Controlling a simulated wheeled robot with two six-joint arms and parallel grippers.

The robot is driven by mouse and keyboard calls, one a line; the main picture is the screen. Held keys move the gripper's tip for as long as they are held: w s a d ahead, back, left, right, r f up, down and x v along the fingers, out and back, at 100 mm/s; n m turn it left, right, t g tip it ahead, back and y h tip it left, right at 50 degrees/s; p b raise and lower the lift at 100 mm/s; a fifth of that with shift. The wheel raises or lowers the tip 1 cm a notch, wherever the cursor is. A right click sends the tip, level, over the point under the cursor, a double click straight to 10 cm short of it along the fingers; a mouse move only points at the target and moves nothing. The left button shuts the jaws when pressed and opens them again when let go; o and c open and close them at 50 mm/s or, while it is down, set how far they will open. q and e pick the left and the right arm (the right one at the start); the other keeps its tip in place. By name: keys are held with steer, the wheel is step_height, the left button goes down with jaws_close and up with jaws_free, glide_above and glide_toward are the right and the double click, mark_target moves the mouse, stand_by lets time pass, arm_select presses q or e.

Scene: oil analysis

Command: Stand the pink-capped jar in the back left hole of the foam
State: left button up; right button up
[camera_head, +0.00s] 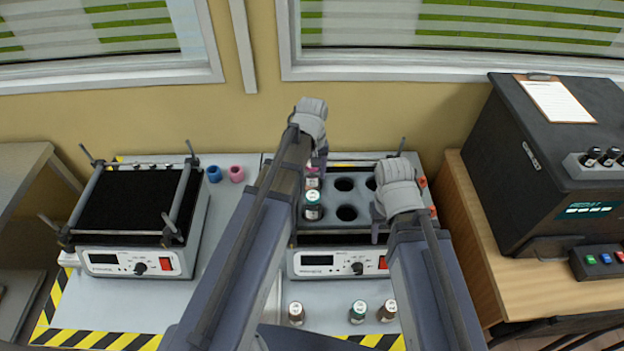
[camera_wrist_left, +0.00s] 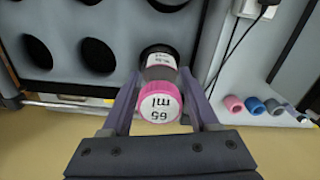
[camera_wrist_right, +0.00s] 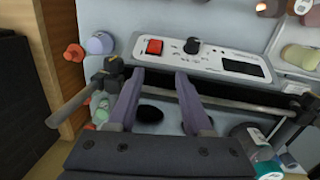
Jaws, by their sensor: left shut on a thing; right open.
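The pink-capped jar (camera_wrist_left: 160,104), its cap marked 65 ml, is between the fingers of my left gripper (camera_wrist_left: 158,88), which is shut on it. Its lower end is at the back left hole of the grey foam (camera_head: 329,213); I cannot tell how deep it sits. In the head view the jar (camera_head: 312,171) is partly hidden by my left arm. A teal-capped jar (camera_head: 313,204) stands in the front left hole. My right gripper (camera_wrist_right: 160,76) is open and empty over the right side of the foam.
The foam is on a shaker (camera_head: 318,264) with clamp bars. Another shaker (camera_head: 130,261) stands left. Blue (camera_head: 214,173) and pink (camera_head: 236,173) caps lie between them. Brown-capped (camera_head: 296,313), teal-capped (camera_head: 357,311) and another brown-capped jar (camera_head: 386,310) stand in front. A black machine (camera_head: 535,150) is right.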

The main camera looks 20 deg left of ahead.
arm_select(q)
steer(key=shift+f, duration=0.4)
arm_select(e)
steer(key=shift+f, duration=0.35)
arm_select(q)
steer(key=shift+f, duration=0.15)
steer(key=o, duration=1.1)
arm_select(e)
steer(key=shift+f, duration=0.15)
arm_select(q)
step_height(320, 180, up, 12)
steer(key=p, duration=1.2)
steer(key=shift+r, duration=0.25)
steer(key=s+d+m, duration=0.3)
steer(key=s, duration=0.1)
steer(key=s+d+m, duration=0.3)
steer(key=s+d, duration=0.1)
steer(key=s, duration=0.1)
steer(key=s+d+m+y, duration=0.1)
steer(key=s+d+m, duration=0.2)
steer(key=s, duration=0.2)
steer(key=shift+s+d, duration=0.25)
steer(key=shift+d, duration=0.05)
arm_select(e)
step_height(320, 180, up, 12)
